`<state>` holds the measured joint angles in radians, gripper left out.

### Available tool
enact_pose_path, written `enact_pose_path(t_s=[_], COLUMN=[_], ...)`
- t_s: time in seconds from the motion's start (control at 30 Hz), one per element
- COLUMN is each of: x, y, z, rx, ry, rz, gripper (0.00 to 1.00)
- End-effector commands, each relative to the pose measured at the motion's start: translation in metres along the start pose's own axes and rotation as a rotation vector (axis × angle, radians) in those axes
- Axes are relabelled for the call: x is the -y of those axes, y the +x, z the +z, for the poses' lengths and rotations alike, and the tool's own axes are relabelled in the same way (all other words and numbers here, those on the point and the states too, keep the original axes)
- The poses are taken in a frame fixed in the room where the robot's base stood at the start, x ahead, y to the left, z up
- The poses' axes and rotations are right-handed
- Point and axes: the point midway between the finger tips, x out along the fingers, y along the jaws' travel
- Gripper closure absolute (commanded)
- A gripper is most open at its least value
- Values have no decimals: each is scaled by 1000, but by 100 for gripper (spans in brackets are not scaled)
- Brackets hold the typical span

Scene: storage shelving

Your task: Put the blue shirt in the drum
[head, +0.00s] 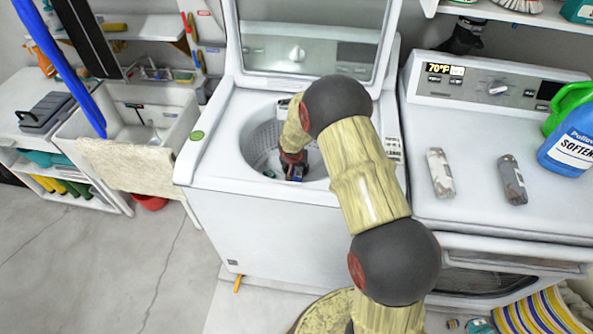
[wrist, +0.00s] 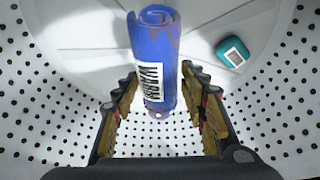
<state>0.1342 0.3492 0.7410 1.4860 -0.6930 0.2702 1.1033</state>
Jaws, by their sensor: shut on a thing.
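The blue shirt is a tight blue roll with a white label in the wrist view (wrist: 155,50); a small part of it shows in the head view (head: 296,173). My gripper (wrist: 158,78) is shut on the roll, with a finger on each side. In the head view my gripper (head: 293,160) is down inside the washer's open drum (head: 262,146). The perforated drum wall also surrounds the roll in the wrist view (wrist: 285,95). My arm covers the drum's right side in the head view.
A small teal item (wrist: 232,51) lies in the drum beside the roll. The washer lid (head: 310,40) stands open behind.

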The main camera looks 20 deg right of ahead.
Motion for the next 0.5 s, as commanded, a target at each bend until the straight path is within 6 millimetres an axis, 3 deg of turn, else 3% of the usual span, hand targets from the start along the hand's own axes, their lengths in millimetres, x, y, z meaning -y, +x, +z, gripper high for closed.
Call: enact_pose_path(t_s=[0.5], x=[0], y=[7], z=[3], rx=[0], ry=[0], rz=[0], gripper=[91])
